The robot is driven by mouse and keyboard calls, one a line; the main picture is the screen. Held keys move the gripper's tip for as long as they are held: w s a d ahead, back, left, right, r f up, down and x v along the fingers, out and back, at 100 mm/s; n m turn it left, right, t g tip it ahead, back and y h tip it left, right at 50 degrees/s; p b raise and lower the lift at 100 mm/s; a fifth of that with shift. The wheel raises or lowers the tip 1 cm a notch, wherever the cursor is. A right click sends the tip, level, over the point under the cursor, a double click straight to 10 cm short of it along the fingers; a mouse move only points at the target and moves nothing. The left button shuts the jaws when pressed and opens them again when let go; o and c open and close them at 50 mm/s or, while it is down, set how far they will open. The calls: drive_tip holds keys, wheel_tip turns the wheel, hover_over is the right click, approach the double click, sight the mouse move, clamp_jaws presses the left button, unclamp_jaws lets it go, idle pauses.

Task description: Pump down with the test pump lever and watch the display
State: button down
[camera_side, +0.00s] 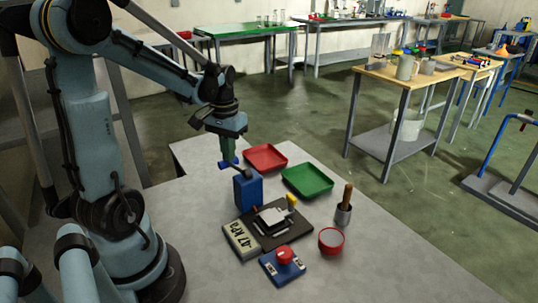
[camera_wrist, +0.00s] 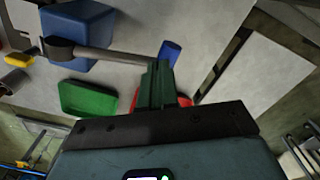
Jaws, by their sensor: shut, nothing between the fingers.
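The test pump is a blue box (camera_side: 248,190) on the grey table, with a dark lever (camera_side: 238,168) sticking out from its top to the left. The lever ends in a blue grip (camera_side: 224,164). My gripper (camera_side: 228,160) points down, shut and empty, right by the grip; I cannot tell whether they touch. In the wrist view the pump (camera_wrist: 78,35) is at upper left, its lever runs right, and the blue grip (camera_wrist: 170,52) is just beyond my green fingers (camera_wrist: 157,72). The pale display (camera_side: 241,240) in front of the pump appears to read -47 kPa.
A red tray (camera_side: 265,157) and a green tray (camera_side: 307,179) lie behind the pump. A dark plate (camera_side: 268,228) with apparatus, a red-knobbed blue box (camera_side: 284,265), a red bowl (camera_side: 331,241) and a cup with a wooden-handled tool (camera_side: 344,208) crowd the front. The table's right front is clear.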

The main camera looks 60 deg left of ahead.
drive_tip(key=shift+f, duration=0.4)
wheel_tip(320, 180, up, 8)
idle(0.3)
drive_tip(key=shift+r, duration=0.1)
idle(0.6)
drive_tip(key=shift+r, duration=2.95)
idle(3.3)
